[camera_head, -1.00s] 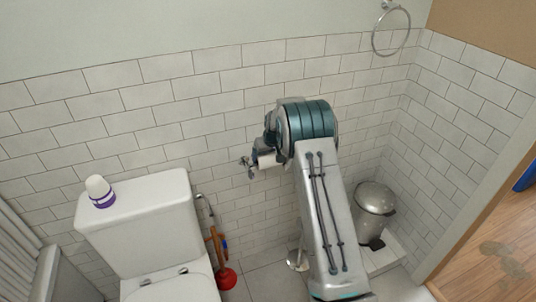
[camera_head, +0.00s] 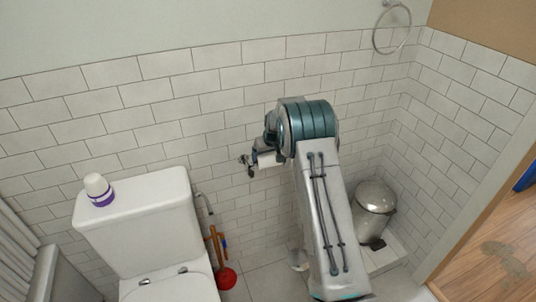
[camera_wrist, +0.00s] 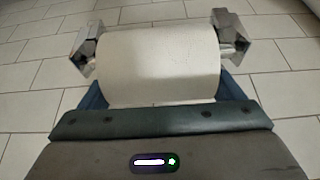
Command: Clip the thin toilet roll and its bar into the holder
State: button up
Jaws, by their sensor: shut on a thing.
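The thin white toilet roll (camera_wrist: 158,65) lies sideways across the wrist view, with a short metal bar end (camera_wrist: 227,49) showing at its right side. My gripper (camera_wrist: 161,88) is shut on the roll, with blue fingers at its two lower sides. The chrome holder has a left arm (camera_wrist: 86,46) and a right arm (camera_wrist: 229,30), one at each end of the roll. I cannot tell whether the bar ends sit in them. In the head view the roll (camera_head: 268,160) is by the wall next to the holder's left part (camera_head: 245,160); my arm hides the rest.
The white toilet (camera_head: 140,220) with a purple-and-white bottle (camera_head: 98,190) on its tank stands at left. A red plunger (camera_head: 226,278) stands beside it. A metal bin (camera_head: 375,200) is at right, below a towel ring (camera_head: 391,27). The tiled wall is close behind.

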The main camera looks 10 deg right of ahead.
jog(key=shift+f+b, duration=0.45)
jog(key=shift+b, duration=0.05)
dwell(0.6)
jog(key=shift+w+a, duration=0.1)
jog(key=shift+w, duration=0.15)
dwell(0.7)
jog(key=shift+f+b, duration=0.95)
jog(key=shift+b, duration=0.35)
dwell(1.2)
jog(key=shift+w+a, duration=0.1)
jog(key=shift+w, duration=0.1)
dwell(0.6)
jog(key=shift+f+b, duration=0.55)
jog(key=shift+b, duration=0.05)
dwell(0.4)
jog(key=shift+a+f, duration=0.1)
jog(key=shift+d, duration=0.25)
jog(key=shift+f+b, duration=0.4)
jog(key=shift+b, duration=0.3)
dwell(0.5)
